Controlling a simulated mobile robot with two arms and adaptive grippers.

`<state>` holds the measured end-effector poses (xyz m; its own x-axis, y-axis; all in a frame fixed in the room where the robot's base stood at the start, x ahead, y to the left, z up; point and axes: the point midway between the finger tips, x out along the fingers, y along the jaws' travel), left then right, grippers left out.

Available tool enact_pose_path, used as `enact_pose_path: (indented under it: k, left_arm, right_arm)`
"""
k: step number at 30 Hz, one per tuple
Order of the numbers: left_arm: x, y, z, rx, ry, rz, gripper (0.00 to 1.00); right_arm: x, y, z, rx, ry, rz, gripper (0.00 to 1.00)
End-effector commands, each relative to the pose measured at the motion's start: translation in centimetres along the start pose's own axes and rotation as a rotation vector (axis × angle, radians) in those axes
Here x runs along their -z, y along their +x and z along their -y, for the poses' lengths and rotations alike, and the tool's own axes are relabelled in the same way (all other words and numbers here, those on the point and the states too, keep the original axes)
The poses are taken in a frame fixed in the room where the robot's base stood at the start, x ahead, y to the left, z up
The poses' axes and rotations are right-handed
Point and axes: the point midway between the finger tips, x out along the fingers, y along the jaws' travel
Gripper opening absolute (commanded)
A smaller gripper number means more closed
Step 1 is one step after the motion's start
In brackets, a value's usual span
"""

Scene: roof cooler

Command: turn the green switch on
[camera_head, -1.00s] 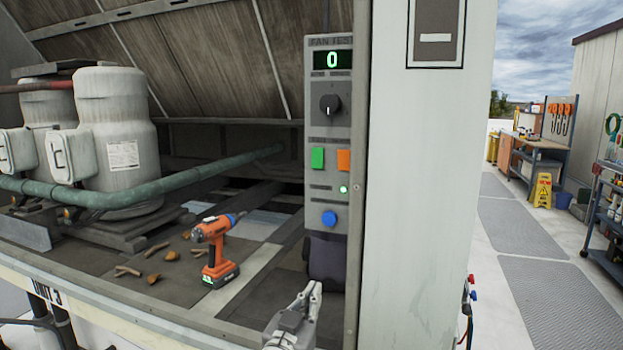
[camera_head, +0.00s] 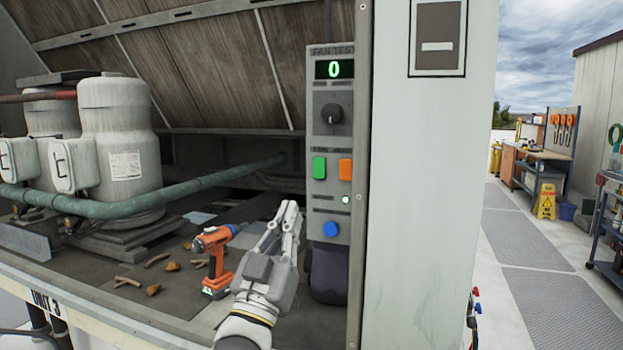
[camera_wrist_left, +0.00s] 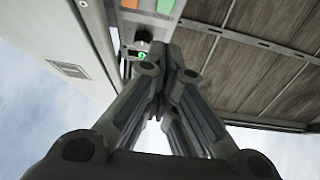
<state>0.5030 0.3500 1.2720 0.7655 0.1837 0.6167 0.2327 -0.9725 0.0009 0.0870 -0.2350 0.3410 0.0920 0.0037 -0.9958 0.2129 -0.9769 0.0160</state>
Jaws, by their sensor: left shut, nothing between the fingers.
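The green switch (camera_head: 319,167) is a rectangular rocker on the grey fan test panel (camera_head: 322,272), left of an orange switch (camera_head: 345,169). In the left wrist view a green switch (camera_wrist_left: 165,5) shows at the top edge beside the orange one (camera_wrist_left: 130,3). My left gripper (camera_head: 291,207) is shut and empty. In the head view its fingertips point up, below and left of the green switch, apart from it in the picture. The distance in depth is hard to judge. My right gripper is not in view.
The panel also has a display (camera_head: 334,69) reading 0, a black knob (camera_head: 332,113), a lit green lamp (camera_head: 346,199) and a blue button (camera_head: 330,229). An orange drill (camera_head: 216,262) stands left of my gripper. A pale cabinet wall (camera_head: 425,200) borders the panel's right side.

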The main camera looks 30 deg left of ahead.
Motion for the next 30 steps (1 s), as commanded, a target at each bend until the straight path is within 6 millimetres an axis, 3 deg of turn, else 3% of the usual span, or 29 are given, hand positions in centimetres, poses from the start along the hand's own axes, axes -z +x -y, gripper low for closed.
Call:
enact_pose_path:
  k: [12,19,30]
  left_arm:
    - [0.4,9.2,0.1,0.001,0.003,0.000,0.00]
    - [-2.1,10.8,0.0,0.001,0.001,0.002,0.00]
    - [-2.9,11.3,0.0,0.000,0.001,0.001,0.00]
  right_arm:
    - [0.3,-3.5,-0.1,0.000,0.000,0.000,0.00]
    - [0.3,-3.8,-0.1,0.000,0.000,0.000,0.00]
    - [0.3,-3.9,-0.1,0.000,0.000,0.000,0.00]
